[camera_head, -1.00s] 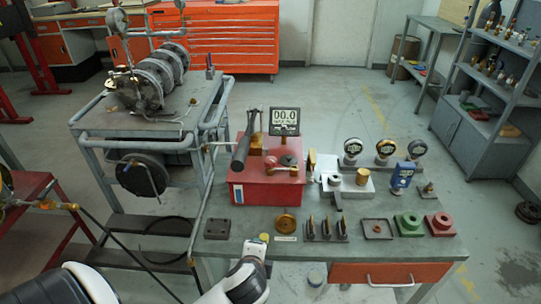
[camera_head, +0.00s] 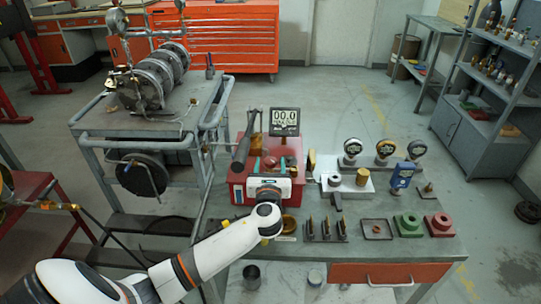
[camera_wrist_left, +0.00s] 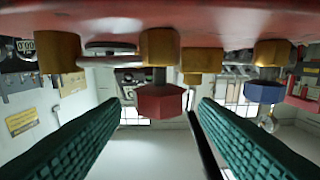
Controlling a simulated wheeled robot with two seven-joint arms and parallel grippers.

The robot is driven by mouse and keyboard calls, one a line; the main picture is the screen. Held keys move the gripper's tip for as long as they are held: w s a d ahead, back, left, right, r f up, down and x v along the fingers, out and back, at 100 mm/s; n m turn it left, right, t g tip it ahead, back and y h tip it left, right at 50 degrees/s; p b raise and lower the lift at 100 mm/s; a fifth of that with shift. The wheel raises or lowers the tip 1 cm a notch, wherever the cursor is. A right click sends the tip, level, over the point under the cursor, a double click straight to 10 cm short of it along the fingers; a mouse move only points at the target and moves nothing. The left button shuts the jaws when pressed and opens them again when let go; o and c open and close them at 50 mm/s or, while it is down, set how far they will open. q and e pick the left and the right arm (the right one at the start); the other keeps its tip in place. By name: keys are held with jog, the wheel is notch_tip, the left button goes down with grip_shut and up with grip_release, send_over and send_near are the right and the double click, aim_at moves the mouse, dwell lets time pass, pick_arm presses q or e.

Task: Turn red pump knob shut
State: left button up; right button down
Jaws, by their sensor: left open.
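The red pump (camera_head: 240,178) stands on the grey workbench with a black lever and a display reading 00.0. My left gripper (camera_head: 270,166) is at its front; the gripper body covers much of the front side. In the left wrist view the red faceted knob (camera_wrist_left: 163,102) hangs on a stem below a brass fitting (camera_wrist_left: 160,47), as the picture is turned. My open left gripper (camera_wrist_left: 155,125) has its green ribbed fingers on either side of the knob's line, with visible gaps and no clear contact. A blue knob (camera_wrist_left: 265,92) sits to the right. My right gripper is out of view.
Gauges (camera_head: 352,147) stand on the bench right of the pump. A row of small parts (camera_head: 326,229), a dark tray (camera_head: 376,230), a green block (camera_head: 408,224) and a red block (camera_head: 439,224) lie along the front. A pump cart (camera_head: 150,124) stands left.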

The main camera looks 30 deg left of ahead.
pick_arm(q)
jog(key=shift+x, duration=2.25)
jog(key=shift+c, duration=0.2)
jog(key=c, duration=0.9)
